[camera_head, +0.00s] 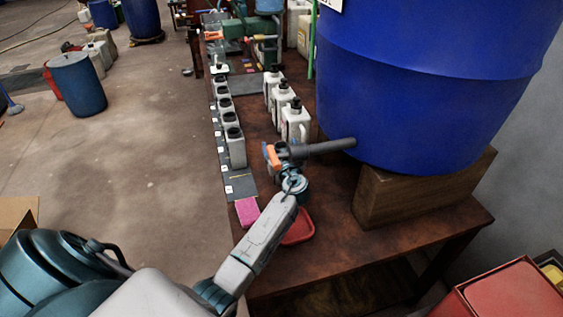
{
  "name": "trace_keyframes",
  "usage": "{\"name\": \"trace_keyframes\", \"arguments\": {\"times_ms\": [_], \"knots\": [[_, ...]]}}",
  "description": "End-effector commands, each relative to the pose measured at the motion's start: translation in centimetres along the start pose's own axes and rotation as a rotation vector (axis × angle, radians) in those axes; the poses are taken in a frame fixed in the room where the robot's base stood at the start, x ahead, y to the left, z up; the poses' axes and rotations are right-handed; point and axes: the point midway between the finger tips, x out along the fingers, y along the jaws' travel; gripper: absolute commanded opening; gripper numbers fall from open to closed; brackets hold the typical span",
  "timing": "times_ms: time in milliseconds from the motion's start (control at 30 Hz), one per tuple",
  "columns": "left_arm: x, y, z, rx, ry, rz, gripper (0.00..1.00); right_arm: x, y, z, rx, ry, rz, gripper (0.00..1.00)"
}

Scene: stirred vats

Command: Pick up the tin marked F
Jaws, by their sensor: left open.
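Several pale tins with dark tops stand in a row along the table's left edge, the nearest tin (236,150) lowest in the picture. Small white labels (229,189) lie on the dark strip beside them. The letters are too small to read, so I cannot tell which tin is F. My left gripper (284,160) is open, to the right of the nearest tin and apart from it, close to the vat's tap (271,156). Its fingers are small and partly confused with the tap. My right gripper is not in view.
A big blue vat (420,100) stands on a wooden block (400,198); its grey outlet pipe (322,147) juts left over the table. White jugs (295,122) stand behind the pipe. A pink sponge (247,211) and a red tray (299,229) lie at the near edge.

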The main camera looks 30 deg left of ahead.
Motion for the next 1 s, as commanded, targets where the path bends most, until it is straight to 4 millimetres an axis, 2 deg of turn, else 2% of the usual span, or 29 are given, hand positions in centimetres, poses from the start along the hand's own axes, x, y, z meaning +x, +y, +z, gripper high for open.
{"name": "trace_keyframes", "arguments": {"times_ms": [267,500,600,867,1000], "knots": [[0.3,-0.02,0.13,0.0,-0.001,0.0,0.8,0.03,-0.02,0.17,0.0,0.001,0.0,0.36],[0.29,-0.02,0.12,0.0,-0.001,0.0,0.35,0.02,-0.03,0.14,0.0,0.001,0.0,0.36],[0.29,-0.02,0.09,0.0,-0.001,0.0,0.18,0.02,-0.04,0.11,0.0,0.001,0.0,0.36],[0.29,-0.02,-0.01,0.0,-0.001,0.0,0.18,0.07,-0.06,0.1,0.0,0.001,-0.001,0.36],[0.31,-0.02,-0.76,-0.002,0.001,-0.001,0.18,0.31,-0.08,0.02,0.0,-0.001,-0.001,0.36]]}}
